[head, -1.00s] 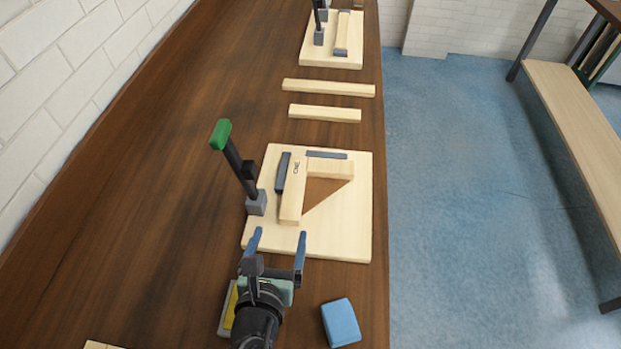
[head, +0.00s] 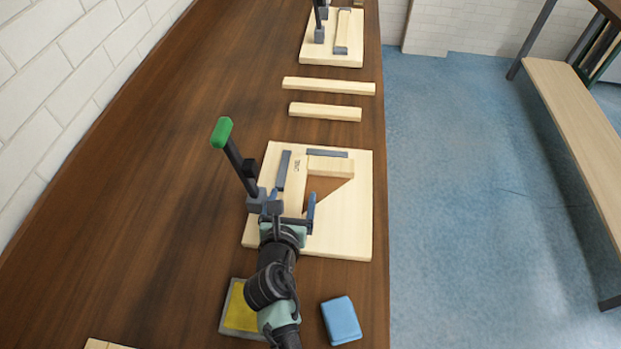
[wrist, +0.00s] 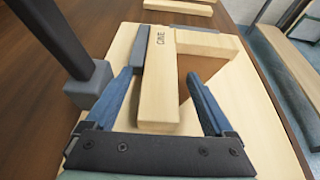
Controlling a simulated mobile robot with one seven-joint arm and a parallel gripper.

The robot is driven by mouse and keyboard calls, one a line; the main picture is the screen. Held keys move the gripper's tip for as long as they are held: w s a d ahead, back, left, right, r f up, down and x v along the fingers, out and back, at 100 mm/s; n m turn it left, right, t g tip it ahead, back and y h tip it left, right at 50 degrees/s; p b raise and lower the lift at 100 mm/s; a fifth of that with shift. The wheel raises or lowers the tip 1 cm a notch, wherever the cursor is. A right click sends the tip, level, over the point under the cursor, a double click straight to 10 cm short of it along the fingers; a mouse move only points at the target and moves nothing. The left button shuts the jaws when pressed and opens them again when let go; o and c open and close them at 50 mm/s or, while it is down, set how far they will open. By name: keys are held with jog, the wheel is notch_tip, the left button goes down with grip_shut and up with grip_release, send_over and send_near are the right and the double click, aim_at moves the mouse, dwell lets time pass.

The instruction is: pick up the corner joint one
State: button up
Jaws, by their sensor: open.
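The corner joint one is a pale wooden L made of two bars (head: 331,168), lying on a light wooden board (head: 346,228). In the wrist view its long bar (wrist: 159,88), marked "ONE", runs away from me between my fingers. The other bar (wrist: 207,44) goes off to the right at its far end. My gripper (head: 290,203) is open, with a blue finger on each side of the long bar. In the wrist view (wrist: 165,95) gaps show between the fingers and the bar, wider on the right. My arm hides the near end of the bar in the head view.
A clamp with a green handle (head: 222,132) stands close left of my gripper. Grey stops (head: 327,153) edge the joint. Two loose bars (head: 325,112) (head: 329,87) and a second board (head: 331,54) lie farther back. A blue block (head: 341,321) and yellow-topped pad (head: 241,309) lie near.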

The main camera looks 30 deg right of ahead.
grip_shut()
dwell(0.3)
jog(key=shift+r, duration=0.1)
